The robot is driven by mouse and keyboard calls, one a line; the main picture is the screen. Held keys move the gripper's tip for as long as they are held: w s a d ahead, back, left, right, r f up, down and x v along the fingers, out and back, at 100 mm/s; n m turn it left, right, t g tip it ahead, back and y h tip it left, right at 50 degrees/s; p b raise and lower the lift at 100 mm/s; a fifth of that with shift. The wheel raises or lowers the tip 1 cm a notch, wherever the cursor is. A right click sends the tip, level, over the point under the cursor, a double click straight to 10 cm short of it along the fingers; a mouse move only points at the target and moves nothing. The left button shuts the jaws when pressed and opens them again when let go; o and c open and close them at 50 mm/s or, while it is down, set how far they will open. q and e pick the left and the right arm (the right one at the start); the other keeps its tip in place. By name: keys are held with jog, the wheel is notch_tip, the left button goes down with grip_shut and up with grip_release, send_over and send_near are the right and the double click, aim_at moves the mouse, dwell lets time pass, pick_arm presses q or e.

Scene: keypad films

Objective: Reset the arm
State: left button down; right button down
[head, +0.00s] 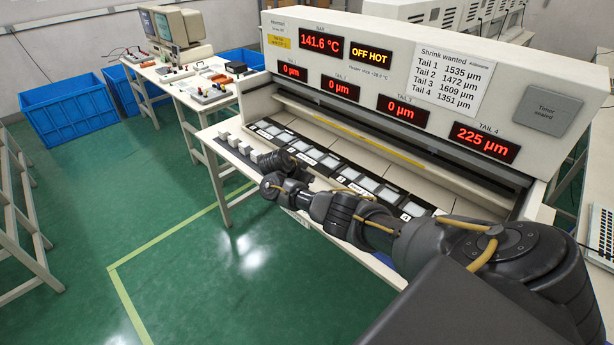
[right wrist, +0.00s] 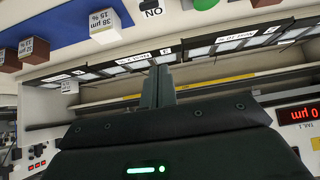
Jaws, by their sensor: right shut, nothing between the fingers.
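My right arm reaches in from the lower right in the head view, along the front of the long keypad bench. My right gripper (head: 270,163) is at the far left end of the arm, over the bench's front edge near the row of small blocks. In the right wrist view its fingers (right wrist: 158,88) are closed together with nothing between them. The cream machine (head: 350,75) behind has red displays reading 141.6 °C, 0 µm on tails 1 to 3 and 225 µm on tail 4. A yellow display (head: 371,53) reads OFF HOT. My left gripper is not in view.
A row of pale keypad frames (head: 370,185) lies along the bench. Small white blocks (head: 243,146) stand at its left end; one block (right wrist: 102,25) reads 38 µm 15 %. A side table (head: 185,85) and blue crates (head: 70,105) stand left. The green floor in front is clear.

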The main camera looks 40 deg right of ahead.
jog(key=shift+a+r, duration=0.25)
jog(key=shift+r, duration=0.05)
dwell(0.4)
